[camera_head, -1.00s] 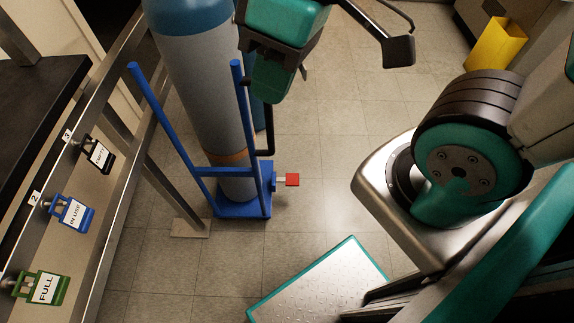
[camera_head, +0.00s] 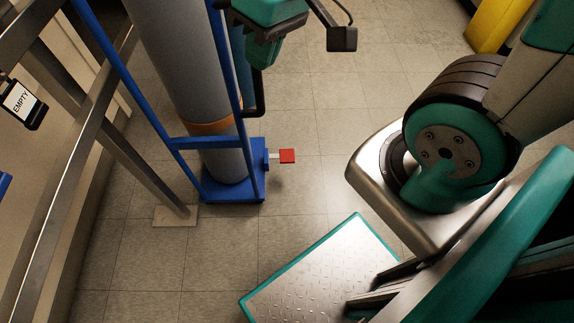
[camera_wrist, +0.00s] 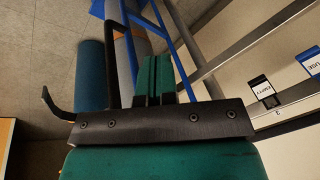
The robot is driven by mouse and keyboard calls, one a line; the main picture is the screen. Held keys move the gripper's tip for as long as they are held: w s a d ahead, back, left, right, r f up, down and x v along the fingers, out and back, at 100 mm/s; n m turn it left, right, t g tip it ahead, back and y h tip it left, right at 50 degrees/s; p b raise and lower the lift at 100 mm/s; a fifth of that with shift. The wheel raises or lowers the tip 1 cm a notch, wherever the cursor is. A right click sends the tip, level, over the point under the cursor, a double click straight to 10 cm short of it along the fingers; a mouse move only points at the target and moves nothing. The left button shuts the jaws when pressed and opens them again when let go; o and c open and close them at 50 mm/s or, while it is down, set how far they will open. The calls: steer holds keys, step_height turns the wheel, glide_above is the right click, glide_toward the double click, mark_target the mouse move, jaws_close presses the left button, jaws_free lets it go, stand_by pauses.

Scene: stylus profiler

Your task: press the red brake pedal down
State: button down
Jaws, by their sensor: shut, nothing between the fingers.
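The red brake pedal (camera_head: 287,156) is a small red block on a short pale stem. It sticks out to the right from the base of the blue cylinder trolley (camera_head: 236,196), just above the floor. My gripper (camera_head: 260,66) hangs near the top of the head view, above the pedal in the picture and slightly left, clearly apart from it. Its green fingers are together and empty, as the wrist view (camera_wrist: 155,62) also shows. The pedal does not show in the wrist view.
A grey gas cylinder (camera_head: 184,70) stands in the trolley. A metal rail frame (camera_head: 78,160) with an EMPTY tag (camera_head: 20,102) is at the left. A yellow bin (camera_head: 498,24) is at the top right. Tiled floor right of the pedal is clear.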

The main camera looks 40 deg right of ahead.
steer(key=w+d+f+m+h+b, duration=0.1)
steer(key=w+d+f+b, duration=0.15)
steer(key=f+b, duration=0.65)
steer(key=w+d+f+m+t+h+b, duration=0.15)
steer(key=d+f+b, duration=0.35)
steer(key=f, duration=0.7)
steer(key=w+d+f+m+h+b, duration=0.1)
steer(key=w+d+f+m+b, duration=0.15)
steer(key=f+b, duration=0.7)
steer(key=m+h, duration=0.2)
steer(key=m, duration=0.3)
glide_above(287, 155)
steer(key=s+a, duration=0.2)
steer(key=s, duration=0.1)
step_height(287, 155, down, 26)
steer(key=shift+y, duration=0.25)
steer(key=b+x, duration=0.2)
steer(key=x, duration=0.2)
steer(key=b+x, duration=0.3)
steer(key=x, duration=0.1)
steer(key=b+x, duration=0.2)
steer(key=x, duration=0.2)
steer(key=shift+s+a+f, duration=0.15)
steer(key=shift+s+f, duration=0.15)
steer(key=shift+f, duration=0.05)
steer(key=shift+f+b, duration=0.75)
